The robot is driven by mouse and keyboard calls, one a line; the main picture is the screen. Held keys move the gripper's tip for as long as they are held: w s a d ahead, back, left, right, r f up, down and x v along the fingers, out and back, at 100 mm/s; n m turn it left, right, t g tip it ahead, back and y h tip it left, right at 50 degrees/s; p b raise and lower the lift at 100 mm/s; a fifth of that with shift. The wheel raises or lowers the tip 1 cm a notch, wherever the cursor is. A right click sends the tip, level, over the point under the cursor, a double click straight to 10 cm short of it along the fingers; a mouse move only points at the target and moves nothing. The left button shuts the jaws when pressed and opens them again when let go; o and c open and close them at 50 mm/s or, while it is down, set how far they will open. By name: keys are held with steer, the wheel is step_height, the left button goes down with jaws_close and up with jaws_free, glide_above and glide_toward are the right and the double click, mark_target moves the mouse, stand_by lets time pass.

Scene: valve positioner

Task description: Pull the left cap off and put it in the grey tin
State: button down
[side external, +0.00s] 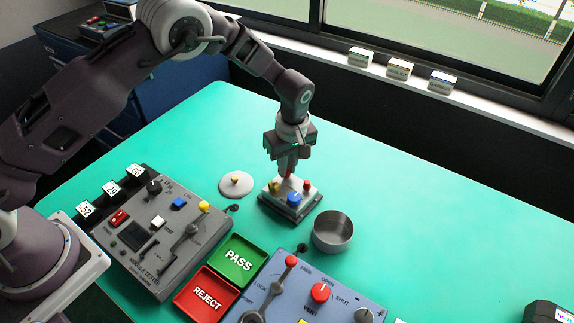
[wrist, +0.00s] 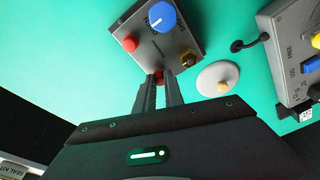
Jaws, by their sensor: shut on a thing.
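The valve positioner (side external: 290,212) is a small grey box on the green table, with a blue knob (side external: 294,198) on top. A yellow part (side external: 275,186) is at its left and a red part (side external: 307,185) at its right in the side view. My gripper (side external: 288,174) points down at the box's back edge. In the wrist view its fingers (wrist: 159,82) are shut on a small red cap (wrist: 158,73), mostly hidden between them. I cannot tell whether this cap is still seated. The grey tin (side external: 332,245) stands open just right of the positioner; its visible inside looks empty.
A white disc with a yellow knob (side external: 236,185) lies left of the positioner. A grey module tester (side external: 160,245), a green PASS tray (side external: 238,259), a red REJECT tray (side external: 207,292) and a blue-grey panel (side external: 325,275) are in front.

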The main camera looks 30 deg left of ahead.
steer(key=shift+r, duration=1.1)
stand_by(0.5)
steer(key=shift+r, duration=1.95)
steer(key=s+d+r+m+h, duration=0.1)
steer(key=s+d+m, duration=0.2)
steer(key=d+m, duration=0.6)
steer(key=m+h, duration=0.1)
steer(key=m, duration=0.7)
glide_above(333, 235)
steer(key=shift+t, duration=0.4)
steer(key=f, duration=0.9)
steer(key=shift+s+a+f, duration=0.15)
steer(key=shift+s+f, duration=0.05)
steer(key=shift+s, duration=0.1)
